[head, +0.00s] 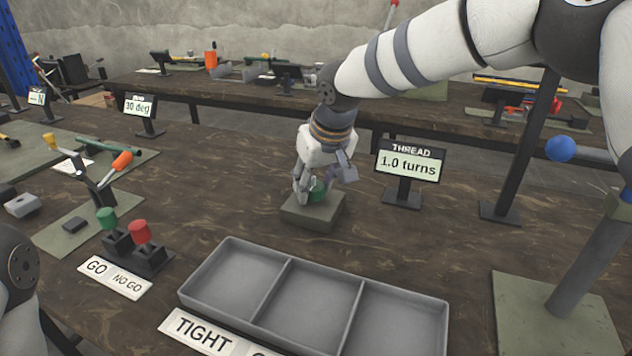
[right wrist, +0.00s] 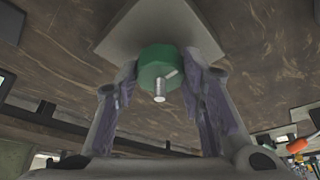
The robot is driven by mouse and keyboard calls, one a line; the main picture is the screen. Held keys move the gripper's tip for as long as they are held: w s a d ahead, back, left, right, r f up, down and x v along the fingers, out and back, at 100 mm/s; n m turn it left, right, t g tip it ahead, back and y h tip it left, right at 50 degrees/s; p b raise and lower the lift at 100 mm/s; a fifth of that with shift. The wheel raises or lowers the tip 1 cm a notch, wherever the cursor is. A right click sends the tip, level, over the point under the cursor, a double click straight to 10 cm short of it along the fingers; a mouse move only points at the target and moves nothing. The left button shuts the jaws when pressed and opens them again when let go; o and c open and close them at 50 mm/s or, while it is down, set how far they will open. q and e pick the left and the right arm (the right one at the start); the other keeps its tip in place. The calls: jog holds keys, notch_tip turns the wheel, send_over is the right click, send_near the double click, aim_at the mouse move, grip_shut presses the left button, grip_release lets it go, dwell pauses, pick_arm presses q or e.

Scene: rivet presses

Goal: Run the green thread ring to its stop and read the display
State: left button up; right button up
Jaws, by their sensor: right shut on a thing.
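The green thread ring (head: 318,191) sits on a grey-green square block on the bench in the head view. My right gripper (head: 324,186) reaches down over it and is shut on it. In the right wrist view the green ring (right wrist: 160,68) shows between the two fingers, with a silver pin sticking out of its middle. The block (head: 312,216) shows under the ring. The display (head: 409,165) stands to the right of the block and reads "THREAD 1.0 turns". My left gripper is not in view; only a part of my left arm shows at the lower left edge.
A grey tray with three compartments (head: 361,294) lies in front, with a label reading "TIGHT" (head: 203,334). A green GO gauge (head: 106,217) and a red NO GO gauge (head: 139,231) stand at left.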

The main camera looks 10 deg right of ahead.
jog(key=o, duration=1.1)
jog(key=shift+o, duration=0.2)
jog(key=v, duration=1.2)
jog(key=shift+s, duration=0.1)
